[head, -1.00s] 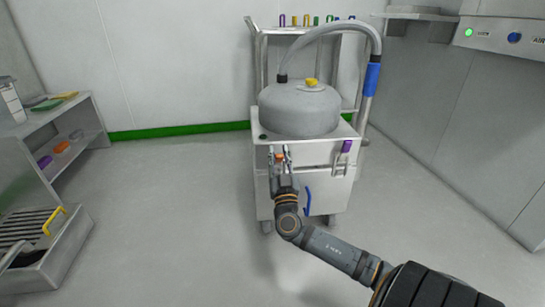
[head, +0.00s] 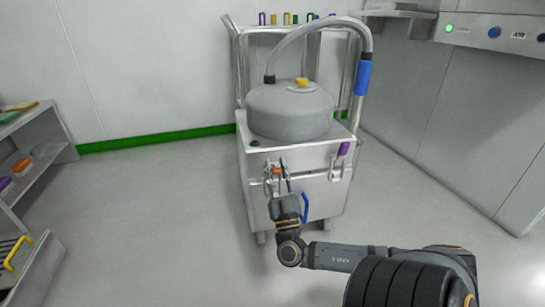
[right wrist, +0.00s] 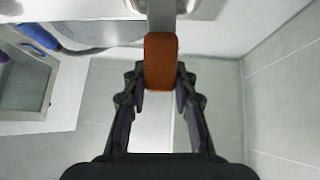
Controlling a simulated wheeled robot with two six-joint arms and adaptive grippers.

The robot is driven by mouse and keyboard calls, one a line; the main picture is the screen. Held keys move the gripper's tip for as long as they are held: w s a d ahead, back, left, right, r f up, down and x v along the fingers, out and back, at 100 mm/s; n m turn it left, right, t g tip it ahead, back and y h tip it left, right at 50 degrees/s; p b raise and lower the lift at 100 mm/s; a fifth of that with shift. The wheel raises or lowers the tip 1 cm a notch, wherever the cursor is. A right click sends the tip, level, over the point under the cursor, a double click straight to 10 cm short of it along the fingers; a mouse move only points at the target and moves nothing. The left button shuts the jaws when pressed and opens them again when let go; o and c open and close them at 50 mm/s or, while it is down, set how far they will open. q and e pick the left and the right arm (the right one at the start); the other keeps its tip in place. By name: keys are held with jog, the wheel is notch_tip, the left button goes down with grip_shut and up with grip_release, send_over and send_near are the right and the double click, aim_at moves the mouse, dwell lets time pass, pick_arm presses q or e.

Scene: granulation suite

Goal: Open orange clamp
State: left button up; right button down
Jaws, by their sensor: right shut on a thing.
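The orange clamp handle (head: 277,170) is on the front of the white wheeled box, near its upper left part. In the right wrist view the orange handle (right wrist: 161,60) lies between my fingertips, with a metal strip running from it up towards the box. My right gripper (head: 279,181) is shut on this handle and partly hides it in the head view. The two fingers (right wrist: 160,80) show on either side of it. Whether the clamp's catch is free of the box is too small to tell. My left gripper is not in view.
A purple-handled clamp (head: 344,149) is at the right of the same box front, with a blue handle (head: 305,207) below. A grey rounded vessel (head: 291,109) with a hose (head: 318,27) sits on top. A shelf (head: 45,150) stands left; floor between is clear.

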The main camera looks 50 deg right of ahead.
dwell(0.3)
jog(key=c, duration=1)
grip_release()
jog(key=shift+c, duration=0.2)
jog(key=shift+s+a+f, duration=0.2)
jog(key=shift+s+f, duration=0.05)
jog(key=shift+f, duration=0.05)
jog(key=v, duration=1.1)
jog(key=shift+a, duration=0.1)
